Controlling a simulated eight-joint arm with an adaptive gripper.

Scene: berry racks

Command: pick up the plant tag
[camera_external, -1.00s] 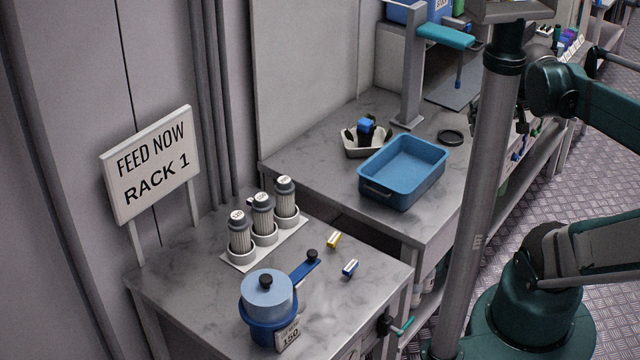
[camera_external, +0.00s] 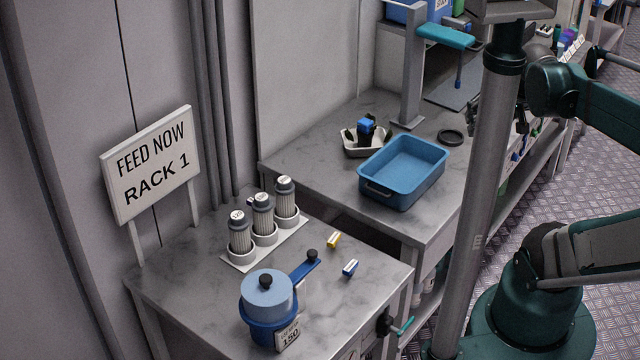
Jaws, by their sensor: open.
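I cannot make out a plant tag for certain. A small yellow piece with a white top (camera_external: 334,240) and a small blue piece with a white top (camera_external: 350,268) lie apart on the near table. Small pale and coloured items (camera_external: 572,46) stand in a row on the far bench at the upper right, too small to identify. My gripper (camera_external: 498,118) is at the right, over the far bench, largely hidden behind the grey pole. Its dark parts show on both sides of the pole; it is open, and I see nothing held in it.
A blue pot (camera_external: 266,308) with a handle and three ribbed cylinders in a white rack (camera_external: 240,262) stand on the near table. A blue bin (camera_external: 372,190), a white tray (camera_external: 366,152) and a black ring (camera_external: 450,136) are on the middle table. The grey pole (camera_external: 478,210) blocks part of the view.

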